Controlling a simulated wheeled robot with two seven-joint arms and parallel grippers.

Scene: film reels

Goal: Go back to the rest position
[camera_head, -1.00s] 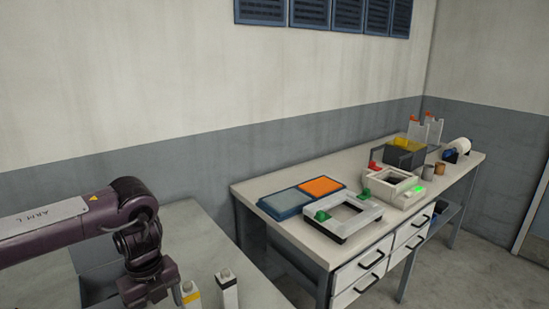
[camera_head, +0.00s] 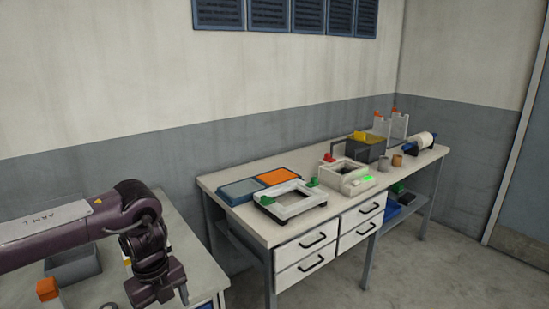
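My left arm (camera_head: 75,232) comes in from the left, over a pale table at the lower left. Its wrist (camera_head: 152,262) bends down. My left gripper (camera_head: 184,294) shows only in part at the end of the wrist, and its opening cannot be made out. My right arm and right gripper are not in this view.
A workbench (camera_head: 237,219) with drawers stands along the wall. On it are a blue tray with grey and orange pads (camera_head: 277,177), a white frame (camera_head: 290,211), a white device with a green light (camera_head: 352,190) and a dark box (camera_head: 368,149). Floor at right is clear.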

